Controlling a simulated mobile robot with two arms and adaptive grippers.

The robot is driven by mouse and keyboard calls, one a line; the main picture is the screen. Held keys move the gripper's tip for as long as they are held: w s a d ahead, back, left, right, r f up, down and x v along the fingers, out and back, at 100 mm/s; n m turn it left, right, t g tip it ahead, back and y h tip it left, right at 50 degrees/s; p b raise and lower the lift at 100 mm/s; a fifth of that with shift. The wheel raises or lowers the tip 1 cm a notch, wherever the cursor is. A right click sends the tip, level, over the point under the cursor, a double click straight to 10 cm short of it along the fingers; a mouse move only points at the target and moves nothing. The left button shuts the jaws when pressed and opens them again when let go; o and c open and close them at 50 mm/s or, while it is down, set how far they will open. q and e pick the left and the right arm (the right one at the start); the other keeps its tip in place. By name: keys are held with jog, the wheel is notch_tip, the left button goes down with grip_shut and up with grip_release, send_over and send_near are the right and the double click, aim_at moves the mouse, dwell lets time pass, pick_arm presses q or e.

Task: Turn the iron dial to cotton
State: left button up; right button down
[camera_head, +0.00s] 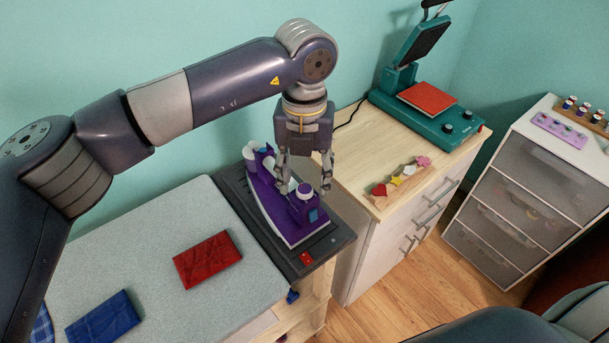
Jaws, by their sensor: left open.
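The purple and white iron (263,195) lies on a dark grey rest plate (325,245) at the right end of the ironing board. The dial's markings are too small to read. My left gripper (306,188) points down over the iron, its open fingers on either side of the dial. I cannot tell whether the fingers touch it. My right gripper does not show.
The grey ironing board (150,290) holds a folded red cloth (207,259) and a folded blue cloth (103,318). A teal heat press (430,108) and colourful patches (400,177) are on the wooden cabinet (350,150). A drawer unit (530,190) stands at right.

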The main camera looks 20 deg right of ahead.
pick_arm(q)
jog(key=shift+f, duration=0.7)
jog(key=c, duration=1.1)
